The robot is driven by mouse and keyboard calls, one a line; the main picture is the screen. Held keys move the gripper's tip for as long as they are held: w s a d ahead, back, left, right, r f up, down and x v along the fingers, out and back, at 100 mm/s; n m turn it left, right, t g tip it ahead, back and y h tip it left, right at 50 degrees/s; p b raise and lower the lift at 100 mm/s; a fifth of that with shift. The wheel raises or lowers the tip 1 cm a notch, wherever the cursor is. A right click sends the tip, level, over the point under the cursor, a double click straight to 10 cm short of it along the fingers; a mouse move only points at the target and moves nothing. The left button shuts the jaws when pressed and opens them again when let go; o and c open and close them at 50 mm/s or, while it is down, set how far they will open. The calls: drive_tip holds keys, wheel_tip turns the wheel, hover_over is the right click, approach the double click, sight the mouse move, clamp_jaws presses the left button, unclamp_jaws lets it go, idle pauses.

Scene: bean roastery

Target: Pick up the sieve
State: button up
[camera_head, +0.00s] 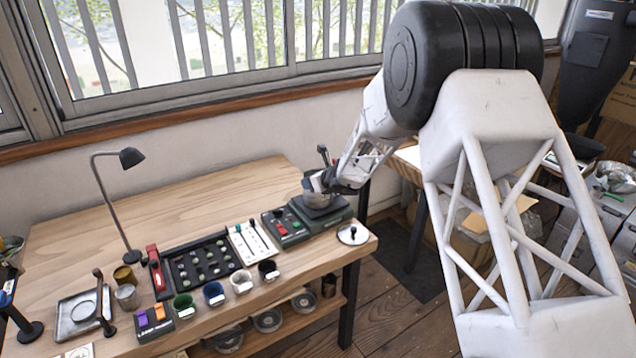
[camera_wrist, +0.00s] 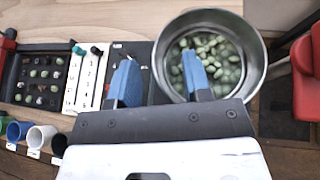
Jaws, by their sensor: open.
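My gripper (camera_head: 327,180) is at the right end of the workbench, at a steel bowl (camera_head: 316,200) on a dark scale. In the wrist view, my gripper (camera_wrist: 160,82) is open with two blue fingertips. The bowl (camera_wrist: 259,62) holds green beans (camera_wrist: 212,62). The right finger overlaps the bowl's inside and the left finger is outside its left wall, so the rim lies between them in the picture. I cannot tell whether they touch. Several round, sieve-like pans (camera_head: 267,321) lie on the shelf under the bench; I cannot tell for sure which thing is the sieve.
A bean sample tray (camera_head: 200,262), a white card with slim tools (camera_head: 252,243) and several coloured cups (camera_head: 214,293) stand left of the scale (camera_head: 335,217). A desk lamp (camera_head: 131,158) rises behind. The bench's back middle is clear. A red object (camera_wrist: 305,70) is at the right.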

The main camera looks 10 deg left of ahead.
drive_tip(key=shift+w+a+f, duration=0.15)
drive_tip(key=shift+a+f, duration=0.05)
drive_tip(key=shift+a, duration=0.05)
drive_tip(key=shift+c, duration=0.4)
